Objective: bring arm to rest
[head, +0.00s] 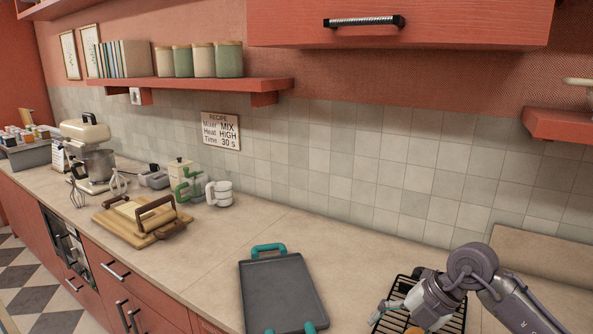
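My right arm comes in at the bottom right, and its gripper (390,311) is low over a black wire rack (398,288). The fingers are small and partly hidden by the wrist, so I cannot tell whether they are open or shut. My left gripper is out of view.
A dark tray (282,295) with teal handles lies left of my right gripper. Wooden boards (140,217), a white mug (222,194) and a stand mixer (88,145) stand farther left. A red upper cabinet (400,24) overhangs the counter. The counter's middle (310,238) is clear.

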